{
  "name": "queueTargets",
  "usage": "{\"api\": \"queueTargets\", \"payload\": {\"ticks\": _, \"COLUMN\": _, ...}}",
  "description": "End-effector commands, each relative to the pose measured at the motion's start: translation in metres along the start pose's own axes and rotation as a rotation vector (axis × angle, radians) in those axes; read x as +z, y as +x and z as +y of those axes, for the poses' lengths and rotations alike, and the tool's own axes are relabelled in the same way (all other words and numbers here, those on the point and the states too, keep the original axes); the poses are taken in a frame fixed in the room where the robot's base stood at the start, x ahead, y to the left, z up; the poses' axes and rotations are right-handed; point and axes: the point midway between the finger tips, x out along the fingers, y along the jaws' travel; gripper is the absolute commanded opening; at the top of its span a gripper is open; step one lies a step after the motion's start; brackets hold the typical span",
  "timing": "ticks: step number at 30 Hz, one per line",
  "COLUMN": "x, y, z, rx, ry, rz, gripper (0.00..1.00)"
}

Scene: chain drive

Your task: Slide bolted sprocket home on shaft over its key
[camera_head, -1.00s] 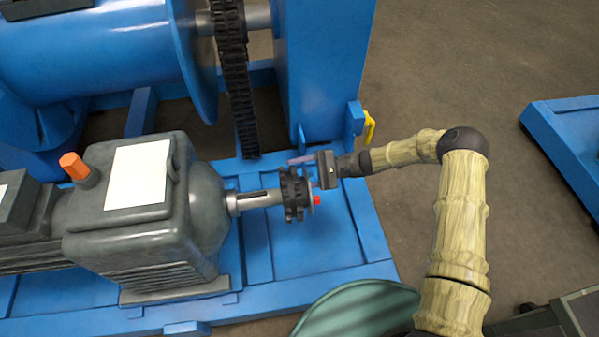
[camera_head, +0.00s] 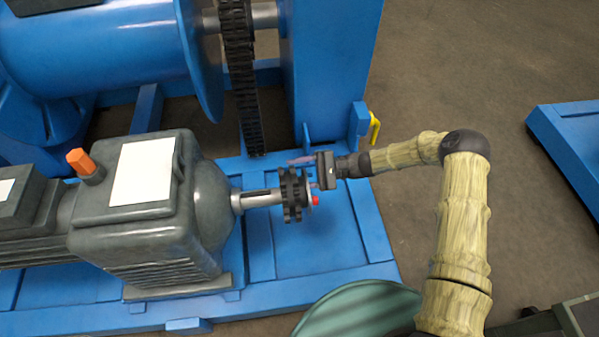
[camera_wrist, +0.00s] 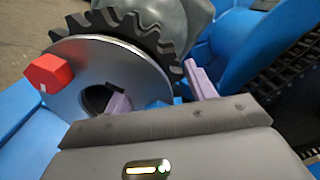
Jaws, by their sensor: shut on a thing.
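The dark toothed sprocket (camera_head: 291,196) sits around the outer part of the motor's grey shaft (camera_head: 262,198), with bare shaft between it and the gearbox. A dark slot or key (camera_head: 256,192) shows along the shaft top. A pale metal flange (camera_wrist: 105,80) is on the sprocket's outer face, with a red bolt head (camera_wrist: 48,73) on it. My gripper (camera_head: 306,173) is at the flange's outer side. In the wrist view, one purple finger of my gripper (camera_wrist: 155,92) reaches into the flange's central hole and the other lies outside the rim. The key inside the bore is hidden.
The grey motor gearbox (camera_head: 155,205) stands on the blue base frame (camera_head: 345,240). A black chain (camera_head: 242,90) hangs beside the blue drum (camera_head: 100,55), behind the shaft. A blue upright (camera_head: 320,70) and a yellow hook (camera_head: 375,127) are near my wrist.

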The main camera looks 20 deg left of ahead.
Motion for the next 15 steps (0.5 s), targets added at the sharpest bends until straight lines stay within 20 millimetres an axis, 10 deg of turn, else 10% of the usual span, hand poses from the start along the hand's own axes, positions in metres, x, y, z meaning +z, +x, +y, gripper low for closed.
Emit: {"api": "queueTargets", "payload": {"ticks": 15, "x": 0.0051, "y": 0.0092, "z": -0.0061, "rx": -0.01, "ry": -0.001, "rz": -0.014, "gripper": 0.0}}
